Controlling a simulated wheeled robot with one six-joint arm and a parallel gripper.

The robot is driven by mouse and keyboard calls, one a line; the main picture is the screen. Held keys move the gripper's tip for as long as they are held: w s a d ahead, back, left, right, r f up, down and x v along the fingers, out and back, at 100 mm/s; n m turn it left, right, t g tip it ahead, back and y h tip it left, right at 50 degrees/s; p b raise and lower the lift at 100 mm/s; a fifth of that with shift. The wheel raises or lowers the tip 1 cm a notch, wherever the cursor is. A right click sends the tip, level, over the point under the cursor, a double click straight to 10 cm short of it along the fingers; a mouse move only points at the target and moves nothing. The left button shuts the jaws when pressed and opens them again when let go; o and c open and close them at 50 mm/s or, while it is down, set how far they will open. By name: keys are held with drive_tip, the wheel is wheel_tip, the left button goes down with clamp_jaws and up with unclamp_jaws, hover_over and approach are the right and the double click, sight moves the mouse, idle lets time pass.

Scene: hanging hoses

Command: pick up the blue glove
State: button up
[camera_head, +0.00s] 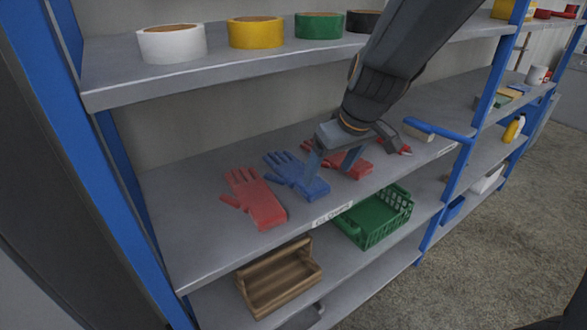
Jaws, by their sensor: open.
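The blue glove (290,172) lies flat on the middle shelf, between two red gloves, with its fingers toward the back. My gripper (328,170) is open and reaches down from the upper right. Its near finger overlaps the right part of the blue glove in the picture, and its other finger is over the red glove on the right. I cannot tell whether the fingers touch either glove. Nothing is held. Part of the blue glove is hidden behind the near finger.
A red glove (257,200) lies to the left and another red glove (353,168) to the right, partly hidden by my gripper. The upper shelf (115,93) holds several tape rolls. A green crate (372,222) and a wooden box (278,280) stand on the lower shelf.

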sight(316, 186)
drive_tip(key=shift+n, duration=0.3)
drive_tip(key=shift+a+x, duration=0.2)
drive_tip(key=shift+x, duration=1.7)
drive_tip(key=shift+a+x, duration=0.2)
drive_tip(key=shift+x, duration=1.7)
drive_tip(key=shift+w+r, duration=0.2)
drive_tip(key=c, duration=1.2)
drive_tip(key=shift+o, duration=0.2)
